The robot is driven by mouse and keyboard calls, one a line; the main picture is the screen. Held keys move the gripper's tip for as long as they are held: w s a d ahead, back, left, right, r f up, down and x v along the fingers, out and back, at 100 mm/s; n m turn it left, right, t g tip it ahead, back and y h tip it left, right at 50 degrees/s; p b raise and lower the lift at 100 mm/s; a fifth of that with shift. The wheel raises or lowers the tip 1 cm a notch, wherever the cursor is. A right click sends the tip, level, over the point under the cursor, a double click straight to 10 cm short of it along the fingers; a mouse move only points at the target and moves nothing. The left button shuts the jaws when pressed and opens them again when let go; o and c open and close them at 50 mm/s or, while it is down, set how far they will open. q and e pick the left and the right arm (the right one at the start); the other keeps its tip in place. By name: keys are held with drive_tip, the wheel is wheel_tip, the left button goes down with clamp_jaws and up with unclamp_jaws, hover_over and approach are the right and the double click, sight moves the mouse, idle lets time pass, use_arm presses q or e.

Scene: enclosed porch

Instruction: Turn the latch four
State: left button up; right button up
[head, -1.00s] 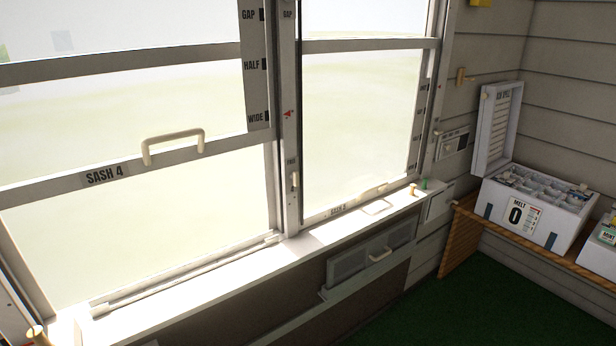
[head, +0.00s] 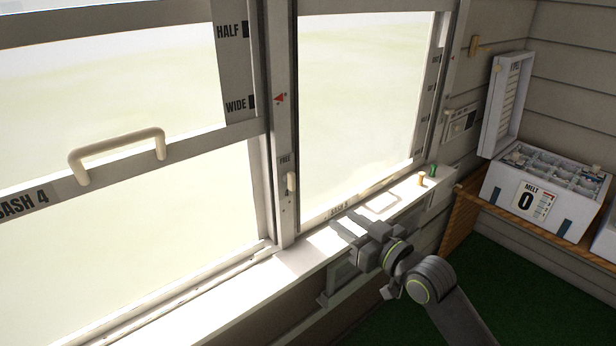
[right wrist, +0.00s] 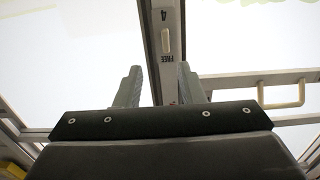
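Latch four is a small cream tab (head: 291,183) on the post between the two windows, under a label reading FREE. It stands roughly upright, along the post. In the right wrist view the latch (right wrist: 166,42) shows upside down beside the marks FREE and 4, beyond the fingertips. My right gripper (head: 347,222) is over the sill, lower and to the right of the latch in the head view. In the right wrist view its two fingers (right wrist: 159,70) are apart with nothing held between them. My left gripper is not in view.
The left window's sash 4 carries a cream handle (head: 118,153), also in the right wrist view (right wrist: 283,105). A red pointer (head: 280,98) is on the post. Small yellow and green pegs (head: 433,171) stand on the sill (head: 235,292). A white box (head: 500,205) sits on the right bench.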

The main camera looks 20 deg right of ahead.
drive_tip(key=r, duration=0.1)
drive_tip(key=p, duration=0.1)
approach(294, 182)
use_arm(q)
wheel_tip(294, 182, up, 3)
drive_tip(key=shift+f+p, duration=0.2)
drive_tip(key=shift+p, duration=0.65)
use_arm(e)
drive_tip(key=x, duration=0.9)
drive_tip(key=shift+w, duration=0.2)
drive_tip(key=shift+c, duration=0.3)
clamp_jaws()
